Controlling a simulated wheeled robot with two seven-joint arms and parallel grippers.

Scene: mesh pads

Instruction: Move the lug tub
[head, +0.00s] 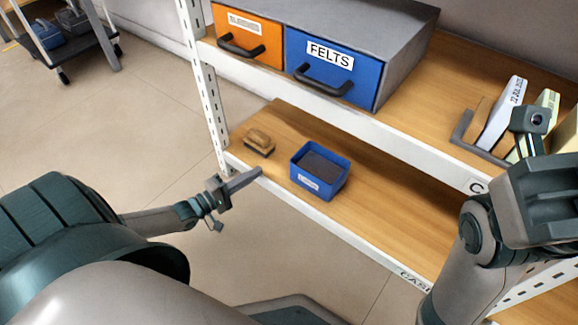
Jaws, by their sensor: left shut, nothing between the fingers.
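A small blue tub (320,188) with a white label stands on the wooden lower shelf; I take it for the lug tub, though its label is too small to read. Its inside looks dark grey, and I cannot tell what is in it. My left gripper (259,172) is shut and empty. In the picture it is left of the tub, at the shelf's front edge, apart from the tub. My right arm (470,240) comes in at the right, but its fingers do not show.
A wooden brush (259,142) lies on the lower shelf (385,222), left of the tub. Orange (250,38) and blue FELTS (330,72) drawers stand on the shelf above. Binders (503,112) stand at the right. A perforated white post (205,90) bounds the shelf's left end. Shelf right of the tub is clear.

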